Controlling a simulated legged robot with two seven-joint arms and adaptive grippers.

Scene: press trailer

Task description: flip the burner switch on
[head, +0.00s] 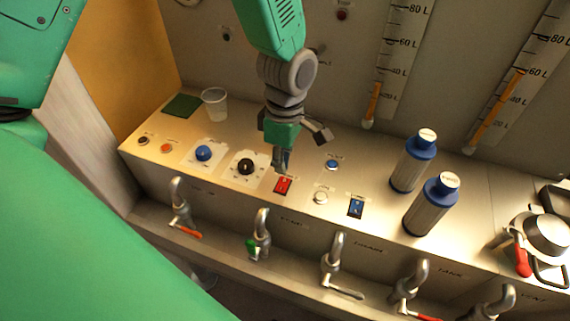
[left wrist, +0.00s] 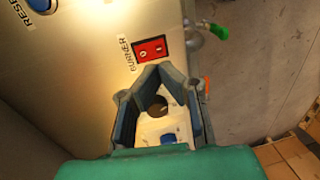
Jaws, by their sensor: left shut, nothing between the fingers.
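The burner switch is a red rocker (head: 283,186) on the sloped panel in the head view. In the left wrist view the red switch (left wrist: 151,49) sits beside a label reading BURNER. My left gripper (head: 279,168) is shut and empty, pointing down just above and left of the switch in the head view. In the left wrist view the left gripper's fingertips (left wrist: 150,72) meet close to the switch's edge; whether they touch it I cannot tell. My right gripper is not in view.
A black knob (head: 246,166) and a blue knob (head: 204,153) stand left of the switch. A blue button (head: 332,165), a white button (head: 321,197) and a blue rocker (head: 356,208) are to its right. Several taps line the front; two blue-capped cylinders (head: 431,204) stand right.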

